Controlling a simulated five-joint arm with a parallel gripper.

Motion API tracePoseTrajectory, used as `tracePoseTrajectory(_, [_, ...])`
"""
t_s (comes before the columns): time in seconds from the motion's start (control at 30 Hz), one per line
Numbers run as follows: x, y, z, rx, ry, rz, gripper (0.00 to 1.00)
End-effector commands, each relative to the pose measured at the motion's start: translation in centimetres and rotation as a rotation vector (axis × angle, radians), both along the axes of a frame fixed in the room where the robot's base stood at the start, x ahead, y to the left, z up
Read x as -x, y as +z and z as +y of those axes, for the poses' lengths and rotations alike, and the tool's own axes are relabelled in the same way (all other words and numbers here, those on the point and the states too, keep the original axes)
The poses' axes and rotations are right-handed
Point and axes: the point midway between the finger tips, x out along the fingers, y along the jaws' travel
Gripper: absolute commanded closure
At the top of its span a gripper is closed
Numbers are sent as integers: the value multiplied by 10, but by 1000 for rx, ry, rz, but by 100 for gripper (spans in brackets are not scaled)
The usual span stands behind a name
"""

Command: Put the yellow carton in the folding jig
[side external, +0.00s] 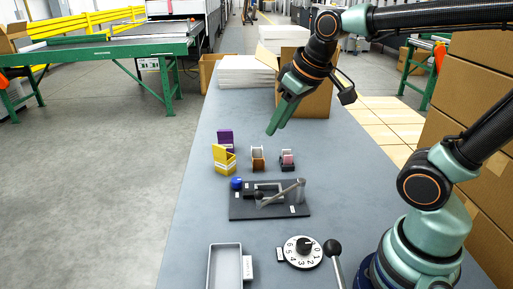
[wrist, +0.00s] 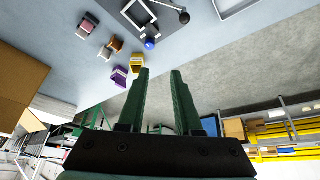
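The yellow carton (side external: 224,160) stands with its flap raised on the grey table, left of the small cartons. It also shows in the wrist view (wrist: 137,63), just beyond the left fingertip. A dark plate with a square frame and a lever (side external: 236,208), which looks like the folding jig, lies nearer the camera than the carton; its frame also shows in the wrist view (wrist: 129,15). My gripper (side external: 274,131) is above the table, right of the yellow carton and apart from it. In the wrist view its two green fingers (wrist: 160,72) are parted with nothing between them.
A purple carton (side external: 225,136), a brown carton (side external: 258,158) and a pink-and-dark item (side external: 287,160) stand near the yellow carton. A blue ball (side external: 237,183) is at the plate's corner. A grey tray (side external: 211,270) and a numbered dial (side external: 303,262) are in front. A cardboard box (side external: 318,101) stands behind.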

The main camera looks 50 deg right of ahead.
Motion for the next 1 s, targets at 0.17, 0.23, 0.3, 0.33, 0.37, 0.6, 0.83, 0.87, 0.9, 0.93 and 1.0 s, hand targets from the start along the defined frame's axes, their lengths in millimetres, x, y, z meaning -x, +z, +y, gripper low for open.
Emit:
tracePoseTrajectory(0.17, [30,-12,4,-12,-13,-29,67])
tracePoseTrajectory(0.23, [35,-15,4,-14,-16,-33,67])
tracePoseTrajectory(0.3, [37,-16,5,-16,-17,-35,67])
tracePoseTrajectory(0.33, [38,-17,5,-16,-17,-35,67])
tracePoseTrajectory(0.37, [38,-17,5,-17,-18,-35,67])
tracePoseTrajectory(0.6, [38,-17,5,-16,-17,-34,67])
tracePoseTrajectory(0.83, [37,-17,5,-16,-17,-34,67])
tracePoseTrajectory(0.87, [37,-17,4,-16,-17,-34,67])
tracePoseTrajectory(0.9, [37,-17,4,-16,-17,-34,67])
tracePoseTrajectory(0.93, [37,-17,4,-16,-17,-34,67])
tracePoseTrajectory(1.0, [37,-17,4,-16,-17,-34,67])
